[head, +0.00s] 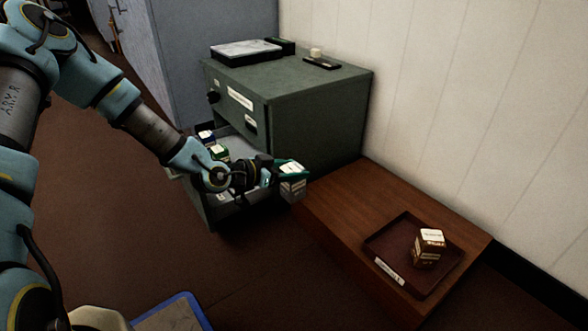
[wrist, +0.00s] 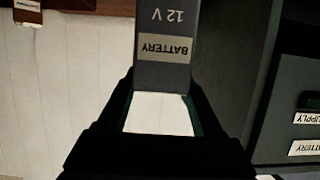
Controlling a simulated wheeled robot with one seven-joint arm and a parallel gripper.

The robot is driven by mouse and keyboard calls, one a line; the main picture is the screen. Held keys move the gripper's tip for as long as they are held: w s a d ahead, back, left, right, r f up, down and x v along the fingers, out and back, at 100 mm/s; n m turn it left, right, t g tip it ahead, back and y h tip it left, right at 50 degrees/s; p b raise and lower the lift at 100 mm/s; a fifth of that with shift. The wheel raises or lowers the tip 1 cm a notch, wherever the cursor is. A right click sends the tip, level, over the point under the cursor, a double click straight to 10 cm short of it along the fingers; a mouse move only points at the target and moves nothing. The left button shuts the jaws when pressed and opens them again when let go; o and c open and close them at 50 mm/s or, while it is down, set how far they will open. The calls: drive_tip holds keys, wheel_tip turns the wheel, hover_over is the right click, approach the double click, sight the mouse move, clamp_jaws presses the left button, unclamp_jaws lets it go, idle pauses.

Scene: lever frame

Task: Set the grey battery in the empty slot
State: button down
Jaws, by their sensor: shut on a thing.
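The grey battery (head: 292,182) has a white top, and its side reads "BATTERY" and "12 V" in the wrist view (wrist: 164,75). My gripper (head: 276,174) is shut on it and holds it in the air, right of the open drawer (head: 240,201) of the green-grey cabinet. It also shows in the wrist view (wrist: 163,120), with a finger on each side of the battery's white-topped end. In the drawer, a blue block (head: 206,136) and a green block (head: 219,152) stand at the left. I cannot make out an empty slot; my gripper covers part of the drawer.
The cabinet (head: 310,120) stands behind the drawer. At right, a low wooden bench (head: 345,210) carries a dark red tray (head: 386,241) with a brown white-topped block (head: 428,250). A blue-edged item (head: 175,312) lies in the foreground.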

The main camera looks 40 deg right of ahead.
drive_tip(key=w+a+f+n+t+y, duration=0.2)
drive_tip(key=w+a+n+t+y, duration=0.2)
drive_tip(key=a, duration=1.2)
drive_tip(key=w+a+f+n+t+y, duration=0.1)
drive_tip(key=w+a+n+t+y, duration=0.4)
drive_tip(key=a, duration=1.2)
drive_tip(key=w+a+f+n+t+y, duration=0.2)
drive_tip(key=w+a+n+t+y, duration=0.3)
drive_tip(key=w+a+n, duration=0.4)
drive_tip(key=w+a, duration=0.5)
drive_tip(key=a, duration=0.3)
drive_tip(key=shift+w+a+f+n+t, duration=0.2)
drive_tip(key=shift+f+n+t, duration=0.1)
drive_tip(key=shift+f+t, duration=0.1)
drive_tip(key=shift+w+r, duration=0.1)
drive_tip(key=shift+r, duration=0.1)
